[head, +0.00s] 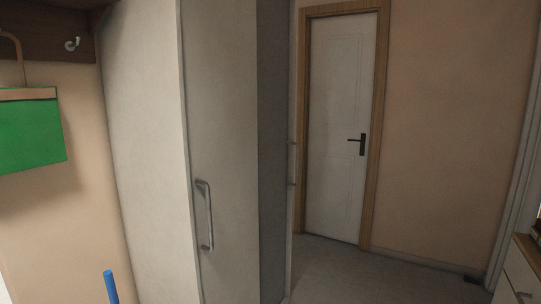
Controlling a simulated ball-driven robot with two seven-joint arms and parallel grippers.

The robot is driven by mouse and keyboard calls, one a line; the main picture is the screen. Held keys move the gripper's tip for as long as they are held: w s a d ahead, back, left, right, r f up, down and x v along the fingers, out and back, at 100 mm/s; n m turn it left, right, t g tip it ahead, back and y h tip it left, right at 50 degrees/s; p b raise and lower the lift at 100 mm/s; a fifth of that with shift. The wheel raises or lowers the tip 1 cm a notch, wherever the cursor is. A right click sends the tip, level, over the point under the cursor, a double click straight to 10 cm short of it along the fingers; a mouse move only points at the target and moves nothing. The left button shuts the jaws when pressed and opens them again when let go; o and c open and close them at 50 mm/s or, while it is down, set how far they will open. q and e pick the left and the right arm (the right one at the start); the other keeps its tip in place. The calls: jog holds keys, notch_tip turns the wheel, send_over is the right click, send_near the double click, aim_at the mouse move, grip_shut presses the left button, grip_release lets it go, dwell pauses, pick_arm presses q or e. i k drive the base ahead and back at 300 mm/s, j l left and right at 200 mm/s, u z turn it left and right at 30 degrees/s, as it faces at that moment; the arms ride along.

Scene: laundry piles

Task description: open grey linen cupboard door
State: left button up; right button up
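The grey linen cupboard (145,120) stands tall left of centre in the head view. Its front door panel (228,120) has a vertical metal bar handle (209,215) near the panel's left edge. Right of this panel is a darker grey vertical strip (273,150), ending in a thin pale edge with a second bar handle (293,163). This looks like another door seen nearly edge-on, standing out from the front; I cannot tell how far. The cupboard's inside is not clearly visible. Neither of my grippers is in view, and nothing touches the handles.
A white room door (335,130) with a black lever stands shut in a wooden frame at the back. Bare floor (350,275) lies before it. A drawer unit (518,275) is at the right edge. A green bag (30,130) hangs left; a blue rod (111,287) rises below.

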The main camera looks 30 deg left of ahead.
aim_at(272, 16)
jog(key=i+u, duration=0.1)
jog(key=i, duration=1.5)
jog(key=i+l+u, duration=0.15)
jog(key=i, duration=0.7)
